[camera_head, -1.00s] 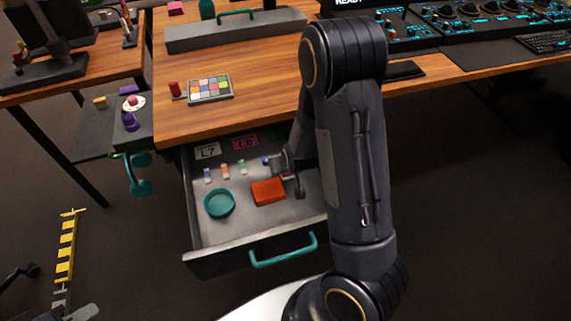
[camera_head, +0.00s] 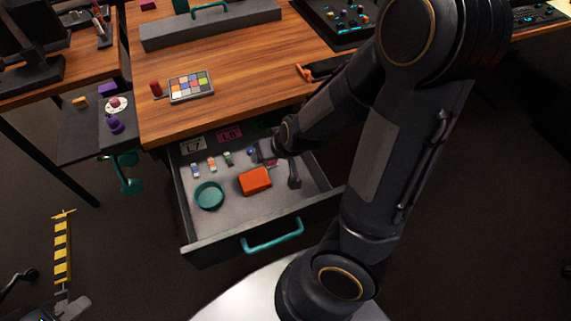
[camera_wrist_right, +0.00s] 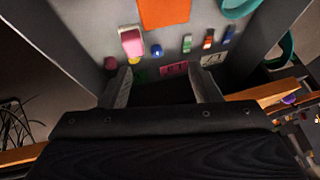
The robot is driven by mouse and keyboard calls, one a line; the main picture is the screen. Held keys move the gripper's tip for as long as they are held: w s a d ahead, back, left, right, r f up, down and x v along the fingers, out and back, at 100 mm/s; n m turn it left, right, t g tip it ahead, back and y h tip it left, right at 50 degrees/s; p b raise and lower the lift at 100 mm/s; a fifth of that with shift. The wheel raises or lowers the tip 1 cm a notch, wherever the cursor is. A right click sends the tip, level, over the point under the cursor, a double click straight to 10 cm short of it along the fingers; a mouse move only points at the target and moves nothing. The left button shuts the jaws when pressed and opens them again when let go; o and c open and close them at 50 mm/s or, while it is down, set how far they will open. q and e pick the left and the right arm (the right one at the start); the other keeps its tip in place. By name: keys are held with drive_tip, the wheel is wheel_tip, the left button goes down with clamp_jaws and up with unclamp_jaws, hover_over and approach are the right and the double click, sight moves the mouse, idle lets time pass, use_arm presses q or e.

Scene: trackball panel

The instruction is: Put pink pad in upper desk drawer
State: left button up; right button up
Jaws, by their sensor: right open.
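The upper desk drawer (camera_head: 215,242) stands open below the desktop. The pink pad (camera_wrist_right: 131,42) is a pink and white block inside the drawer, just beyond one finger of my right gripper in the right wrist view. In the head view only a small pink bit (camera_head: 272,163) of it shows beside the fingers. My right gripper (camera_head: 279,167) reaches down at the drawer's back right, beneath the desk edge. Its fingers are apart with nothing between them (camera_wrist_right: 162,88). A grey shape at the bottom left of the head view may be my left gripper; its jaws are unclear.
In the drawer are an orange box (camera_head: 255,181), a teal bowl (camera_head: 209,195), several small coloured pieces, a white card (camera_head: 193,145) and a pink card (camera_head: 229,135). A teal handle (camera_head: 272,238) is on the drawer front. A colour chart (camera_head: 191,86) lies on the desktop.

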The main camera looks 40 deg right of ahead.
drive_tip(key=s+a+r+y, duration=0.1)
drive_tip(key=s+a+r, duration=0.1)
drive_tip(key=s+r, duration=0.5)
drive_tip(key=s+a+r+n+y, duration=0.1)
drive_tip(key=s+a+r+y, duration=0.1)
drive_tip(key=s+r, duration=0.5)
drive_tip(key=shift+s+a+n+g, duration=0.3)
drive_tip(key=shift+s+a, duration=0.1)
drive_tip(key=shift+a, duration=0.15)
use_arm(q)
drive_tip(key=shift+s, duration=0.15)
use_arm(e)
drive_tip(key=shift+s, duration=0.15)
